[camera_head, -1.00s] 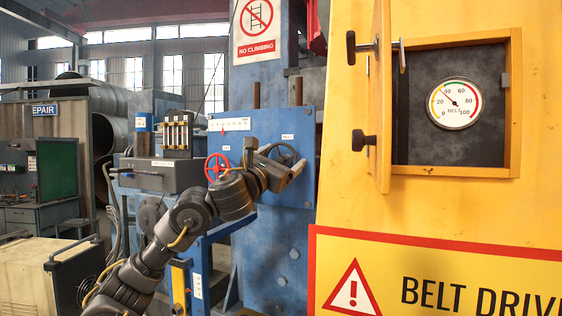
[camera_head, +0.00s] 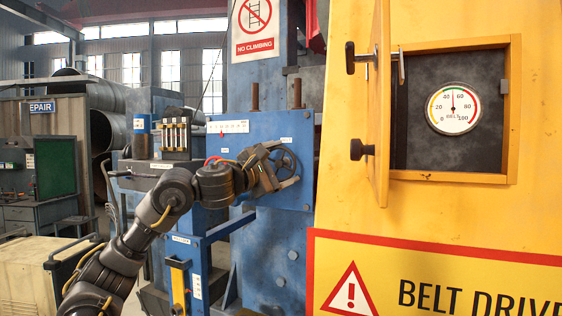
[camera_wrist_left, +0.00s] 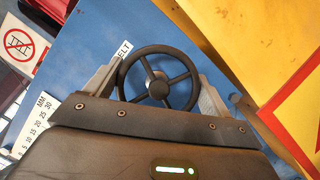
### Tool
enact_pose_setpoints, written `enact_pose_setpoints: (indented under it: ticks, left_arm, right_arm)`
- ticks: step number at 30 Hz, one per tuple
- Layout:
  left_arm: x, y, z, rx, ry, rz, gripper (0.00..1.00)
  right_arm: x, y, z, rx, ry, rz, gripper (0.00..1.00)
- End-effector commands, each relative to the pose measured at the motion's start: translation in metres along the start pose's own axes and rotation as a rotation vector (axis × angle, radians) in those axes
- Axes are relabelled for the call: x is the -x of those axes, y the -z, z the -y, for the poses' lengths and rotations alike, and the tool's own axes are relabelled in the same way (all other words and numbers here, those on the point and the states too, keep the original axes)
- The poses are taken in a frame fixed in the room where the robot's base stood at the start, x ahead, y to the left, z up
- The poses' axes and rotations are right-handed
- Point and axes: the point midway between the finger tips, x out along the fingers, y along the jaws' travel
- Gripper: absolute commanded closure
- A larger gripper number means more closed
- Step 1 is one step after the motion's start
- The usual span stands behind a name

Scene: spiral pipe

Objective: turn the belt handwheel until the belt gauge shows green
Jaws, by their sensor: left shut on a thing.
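In the left wrist view the handwheel (camera_wrist_left: 158,88) sits between the two grey fingers, one on each side, below a label ending in "ELT". The belt gauge (camera_head: 453,108) is a white dial in the recess of the yellow housing. Its needle points almost straight up, between 40 and 60, at the green part of the arc. My right gripper is not in view.
A red handwheel (camera_head: 212,160) is mostly hidden behind my left arm. A scale plate (camera_head: 228,127) with a red pointer is above it. The gauge's yellow door (camera_head: 380,110) stands open. A yellow belt drive sign (camera_head: 430,280) is below the gauge.

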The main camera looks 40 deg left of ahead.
Motion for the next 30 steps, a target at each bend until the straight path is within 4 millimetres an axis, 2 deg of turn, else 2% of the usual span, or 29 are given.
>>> enact_pose_setpoints:
  ticks: [16, 17, 21, 30]
  left_arm:
    - [-0.0001, 0.0002, 0.0008, -0.025, 0.011, -0.001, 0.4]
    - [-0.0001, 0.0002, 0.0008, -0.025, 0.011, -0.001, 0.16]
    - [-0.0001, 0.0002, 0.0008, -0.024, 0.01, 0.0, 0.0]
    - [0.0056, 0.0005, 0.0011, -0.025, 0.009, 0.0, 0.0]
  right_arm:
    - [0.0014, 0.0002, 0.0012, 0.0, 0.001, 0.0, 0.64]
    - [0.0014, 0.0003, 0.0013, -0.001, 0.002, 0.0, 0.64]
    - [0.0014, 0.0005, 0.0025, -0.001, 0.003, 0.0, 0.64]
    - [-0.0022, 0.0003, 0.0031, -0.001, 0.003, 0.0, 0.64]
